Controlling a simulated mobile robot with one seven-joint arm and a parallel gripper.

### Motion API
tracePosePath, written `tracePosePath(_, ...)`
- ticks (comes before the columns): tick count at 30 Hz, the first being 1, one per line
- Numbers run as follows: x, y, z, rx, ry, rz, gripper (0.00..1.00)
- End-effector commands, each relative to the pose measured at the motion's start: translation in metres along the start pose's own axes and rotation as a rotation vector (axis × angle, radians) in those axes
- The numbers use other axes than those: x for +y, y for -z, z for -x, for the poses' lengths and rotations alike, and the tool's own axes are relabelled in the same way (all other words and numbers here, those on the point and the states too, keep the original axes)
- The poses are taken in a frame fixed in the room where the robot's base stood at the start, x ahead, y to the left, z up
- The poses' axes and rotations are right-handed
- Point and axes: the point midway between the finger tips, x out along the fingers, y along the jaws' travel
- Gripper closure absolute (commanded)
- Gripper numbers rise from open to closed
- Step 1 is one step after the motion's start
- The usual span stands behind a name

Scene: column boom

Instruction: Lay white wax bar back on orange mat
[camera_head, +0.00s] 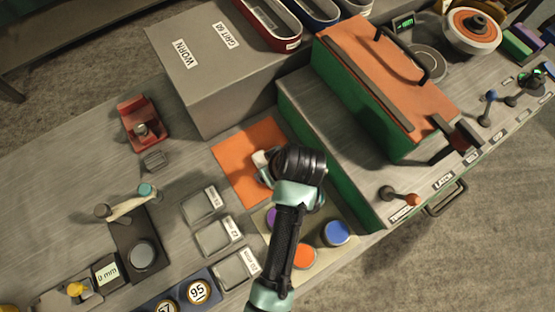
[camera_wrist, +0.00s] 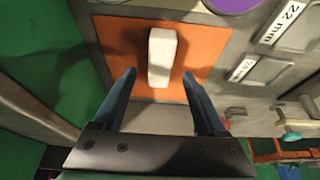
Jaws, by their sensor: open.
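The white wax bar (camera_wrist: 162,57) is over the orange mat (camera_wrist: 206,47), well inside its edges, and appears to lie on it. In the head view the mat (camera_head: 232,158) lies on the bench beside the grey box. A small white part (camera_head: 260,158) shows there at my wrist; my arm hides the rest. My gripper (camera_wrist: 159,74) is open, with one dark finger on each side of the bar's near end. A gap shows between the bar and each finger, so it is not gripped.
The grey box (camera_head: 215,75) stands behind the mat, and the green cabinet (camera_head: 330,150) stands to its right. Labelled grey plates (camera_head: 213,237) and a tray with coloured discs, including a blue one (camera_head: 336,232), lie nearer. Bare bench shows left of the mat.

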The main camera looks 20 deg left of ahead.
Motion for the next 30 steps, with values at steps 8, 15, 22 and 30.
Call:
tracePosePath(8, 0.001, 0.0, 0.054, 0.002, -0.002, -0.001, 0.26)
tracePosePath(15, 0.0, 0.0, 0.073, 0.0, 0.0, -0.002, 0.26)
tracePosePath(22, 0.028, 0.027, 0.094, 0.083, -0.107, -0.033, 0.26)
tracePosePath(30, 0.136, 0.153, 0.272, 0.657, -0.619, -0.201, 0.26)
